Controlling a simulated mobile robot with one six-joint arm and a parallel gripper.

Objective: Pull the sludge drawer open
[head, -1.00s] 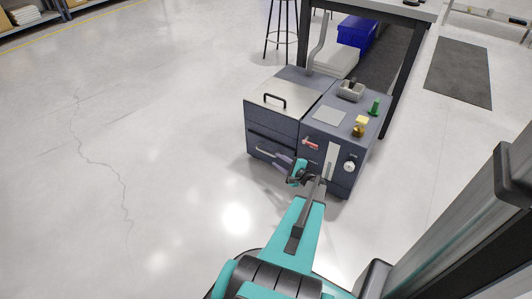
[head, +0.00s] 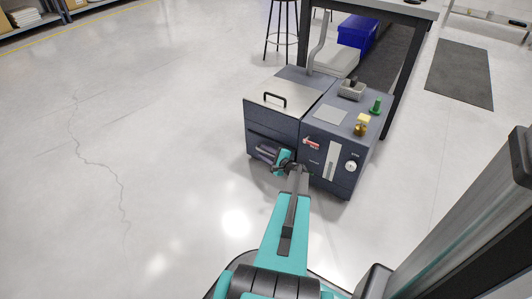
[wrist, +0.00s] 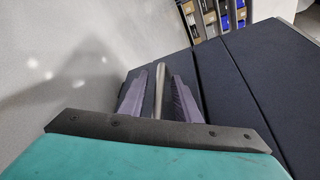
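The sludge drawer (head: 256,137) is the lower left front panel of a dark blue-grey machine (head: 272,124). It looks shut, flush with the front. Its silver bar handle (wrist: 160,88) shows in the wrist view, between the two purple fingers of my gripper (wrist: 160,98). The fingers stand apart, with a narrow gap visible on each side of the bar. Whether a finger touches the bar cannot be told.
The machine's top has a lid with a black handle (head: 275,98), a green knob (head: 376,105) and a yellow part (head: 361,124). A red lever (head: 311,143) and white dial (head: 351,166) are on its right front. A workbench (head: 385,8) stands behind. Floor at left is clear.

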